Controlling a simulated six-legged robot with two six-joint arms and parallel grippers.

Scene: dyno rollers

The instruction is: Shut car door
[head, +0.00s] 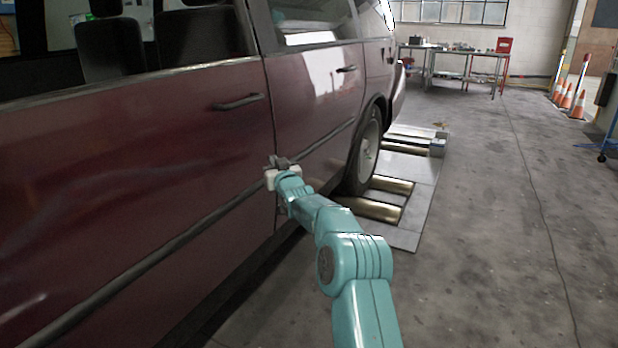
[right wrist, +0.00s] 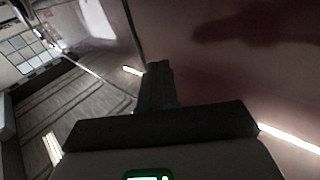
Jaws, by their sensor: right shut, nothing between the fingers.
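The dark red car (head: 150,160) fills the left of the head view. Its near door (head: 120,150) has a dark handle (head: 240,102) and lies about flush with the rear panel (head: 315,95); I cannot tell whether it is latched. My right gripper (head: 278,162) is shut and empty at the door's rear edge, by the seam and the dark trim strip. Contact is not clear. In the right wrist view the dark fingers (right wrist: 158,85) point at the red body (right wrist: 220,60), close to the seam. My left gripper is not in view.
The car's rear wheel (head: 367,150) stands by metal floor rollers (head: 375,208). Open concrete floor (head: 500,220) lies to the right. A workbench (head: 465,55), a red box (head: 504,45) and orange cones (head: 578,105) are at the back.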

